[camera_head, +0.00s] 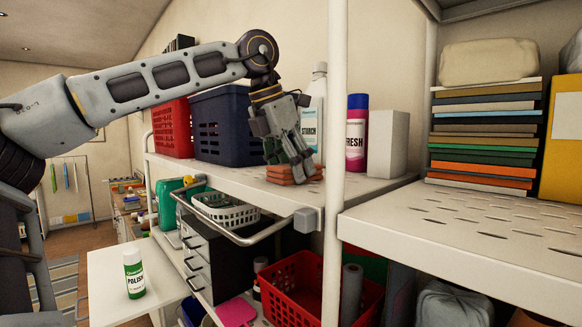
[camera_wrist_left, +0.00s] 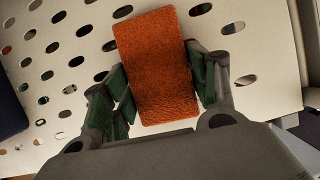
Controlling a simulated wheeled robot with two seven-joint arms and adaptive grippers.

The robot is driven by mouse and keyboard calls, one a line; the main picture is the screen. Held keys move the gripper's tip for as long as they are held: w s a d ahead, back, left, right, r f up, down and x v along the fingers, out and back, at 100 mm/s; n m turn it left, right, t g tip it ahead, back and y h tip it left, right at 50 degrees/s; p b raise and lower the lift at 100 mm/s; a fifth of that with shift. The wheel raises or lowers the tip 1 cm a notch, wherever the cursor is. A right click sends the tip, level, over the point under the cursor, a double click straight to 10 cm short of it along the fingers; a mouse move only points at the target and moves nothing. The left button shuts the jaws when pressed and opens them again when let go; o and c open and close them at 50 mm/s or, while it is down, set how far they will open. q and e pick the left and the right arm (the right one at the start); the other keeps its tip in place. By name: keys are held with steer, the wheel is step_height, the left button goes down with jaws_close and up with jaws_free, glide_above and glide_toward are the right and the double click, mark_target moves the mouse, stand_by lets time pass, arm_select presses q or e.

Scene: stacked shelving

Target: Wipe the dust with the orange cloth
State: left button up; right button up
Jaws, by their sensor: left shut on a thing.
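The orange cloth (camera_wrist_left: 153,60) is a folded, textured orange block in the left wrist view, between the green-padded fingers of my left gripper (camera_wrist_left: 160,95). In the head view the cloth (camera_head: 291,174) is at the left shelf unit's white perforated top shelf (camera_head: 235,178), near its front edge. My left gripper (camera_head: 288,160) comes down from above and is shut on the cloth. The cloth is on or just above the shelf; I cannot tell which. No dust can be made out. My right gripper is not in view.
A navy basket (camera_head: 222,125), a red basket (camera_head: 172,128), a starch bottle (camera_head: 314,115), a fresh can (camera_head: 356,134) and a white box (camera_head: 388,143) stand behind on this shelf. A white post (camera_head: 336,120) rises right of the gripper. A polish can (camera_head: 133,273) stands lower left.

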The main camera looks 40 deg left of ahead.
arm_select(q)
steer(key=shift+s+d, duration=0.15)
steer(key=shift+s, duration=0.1)
stand_by(0.4)
steer(key=shift+w, duration=0.1)
steer(key=shift+w+a+p, duration=0.3)
steer(key=shift+w+a, duration=0.25)
steer(key=shift+w, duration=0.2)
steer(key=shift+w+a, duration=0.1)
steer(key=shift+w+a, duration=0.2)
steer(key=shift+w, duration=0.1)
steer(key=shift+s+d, duration=0.1)
steer(key=shift+s, duration=0.05)
stand_by(0.5)
steer(key=shift+s+d+f+b, duration=0.2)
steer(key=shift+s+d+b, duration=0.35)
steer(key=shift+s, duration=0.15)
steer(key=shift+s+f, duration=0.1)
steer(key=shift+d, duration=0.1)
